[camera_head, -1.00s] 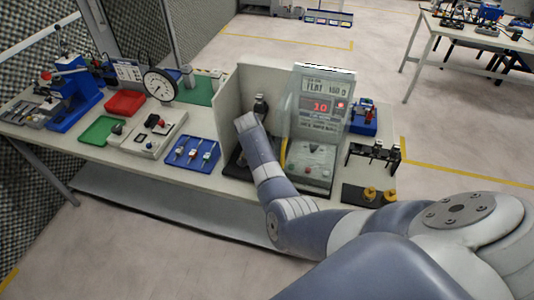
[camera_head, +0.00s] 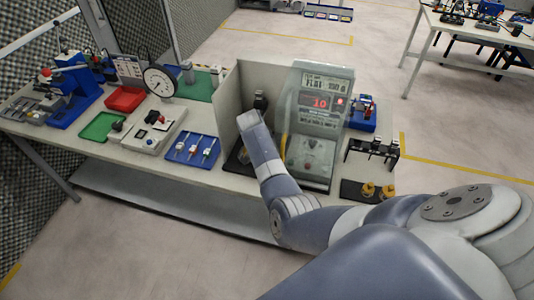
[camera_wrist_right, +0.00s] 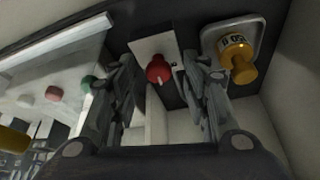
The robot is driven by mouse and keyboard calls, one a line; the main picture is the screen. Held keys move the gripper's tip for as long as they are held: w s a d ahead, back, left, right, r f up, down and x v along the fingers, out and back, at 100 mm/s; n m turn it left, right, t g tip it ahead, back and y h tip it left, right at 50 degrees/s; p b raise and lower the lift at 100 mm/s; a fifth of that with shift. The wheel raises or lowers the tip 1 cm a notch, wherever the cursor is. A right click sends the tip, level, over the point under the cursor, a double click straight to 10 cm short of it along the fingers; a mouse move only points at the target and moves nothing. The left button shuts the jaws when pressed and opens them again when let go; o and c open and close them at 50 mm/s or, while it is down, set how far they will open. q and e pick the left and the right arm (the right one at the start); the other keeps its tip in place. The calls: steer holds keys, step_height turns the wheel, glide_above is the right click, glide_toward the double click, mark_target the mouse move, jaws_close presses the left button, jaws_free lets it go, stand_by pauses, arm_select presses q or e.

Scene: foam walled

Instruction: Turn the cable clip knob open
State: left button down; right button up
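In the right wrist view, a red knob (camera_wrist_right: 158,69), which looks like the cable clip knob, sits on a pale plate (camera_wrist_right: 148,44) against a dark base. My right gripper (camera_wrist_right: 156,76) is open, with one finger on each side of the red knob. I cannot tell whether either finger touches it. In the head view, my right arm reaches into the grey-walled booth (camera_head: 228,98), and its wrist hides the knob and most of the gripper there. My left gripper is not in view.
A yellow-orange cylinder (camera_wrist_right: 238,60) with a label stands close to the right finger. The clear-fronted display unit (camera_head: 318,115) stands right of my wrist. Booth walls are close around the gripper. A blue tray (camera_head: 192,150) lies left of the booth.

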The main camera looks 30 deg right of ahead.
steer(key=shift+r, duration=0.1)
steer(key=v, duration=0.7)
steer(key=shift+s+a, duration=0.1)
stand_by(0.4)
